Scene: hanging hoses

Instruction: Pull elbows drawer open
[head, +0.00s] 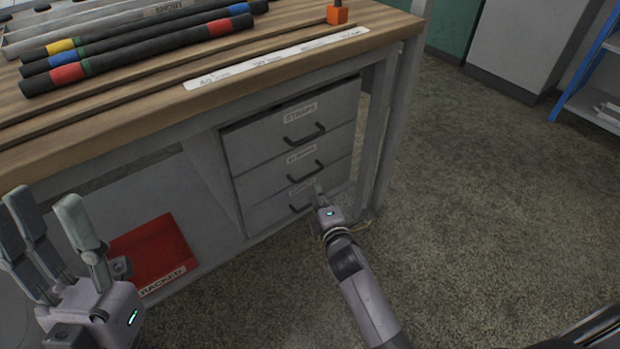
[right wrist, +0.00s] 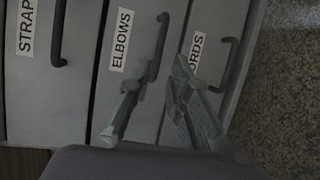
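The elbows drawer (head: 262,185) is the middle one of three grey drawers under the bench and looks shut. In the right wrist view its label (right wrist: 122,40) reads ELBOWS, and its dark handle (right wrist: 153,68) shows beside it. My right gripper (head: 317,188) is in front of the drawers, low and right of the elbows handle (head: 307,171). In the right wrist view its fingers (right wrist: 155,92) are spread, with the elbows handle just beyond the gap; I cannot tell if they touch. My left gripper (head: 52,215) is open and empty at the lower left.
The straps drawer (head: 262,137) is above and another drawer (head: 265,216), label partly hidden, below; both look shut. Hoses (head: 140,60) lie on the wooden bench top. A red bin (head: 155,250) is under the bench. The floor (head: 470,210) to the right is clear.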

